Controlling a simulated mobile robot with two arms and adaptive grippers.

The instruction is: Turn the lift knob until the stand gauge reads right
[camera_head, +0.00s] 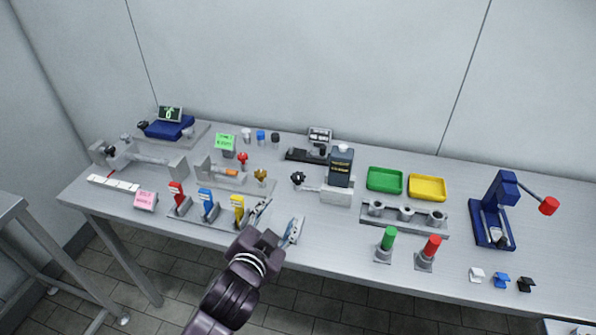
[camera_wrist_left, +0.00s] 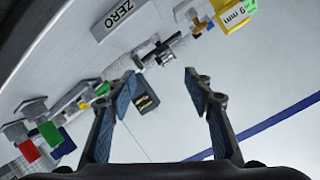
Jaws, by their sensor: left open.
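A black star-shaped knob (camera_head: 298,178), likely the lift knob, sits on a short shaft left of a grey stand block (camera_head: 337,197). A dark box with yellow print (camera_head: 341,168) stands on that block; what seems the same box shows in the left wrist view (camera_wrist_left: 145,97). A small grey display (camera_head: 319,133) sits behind; its reading is too small to tell, and I cannot tell whether it is the stand gauge. My left gripper (camera_head: 277,222) is open and empty at the table's front edge, nearer me than the knob. Its spread fingers also show in the left wrist view (camera_wrist_left: 159,80).
Red, blue and yellow levers (camera_head: 208,208) stand left of my left gripper. Green (camera_head: 385,180) and yellow (camera_head: 427,187) trays lie right of the stand, behind a holed rack (camera_head: 405,215). Green (camera_head: 388,238) and red (camera_head: 432,246) posts stand at the front edge.

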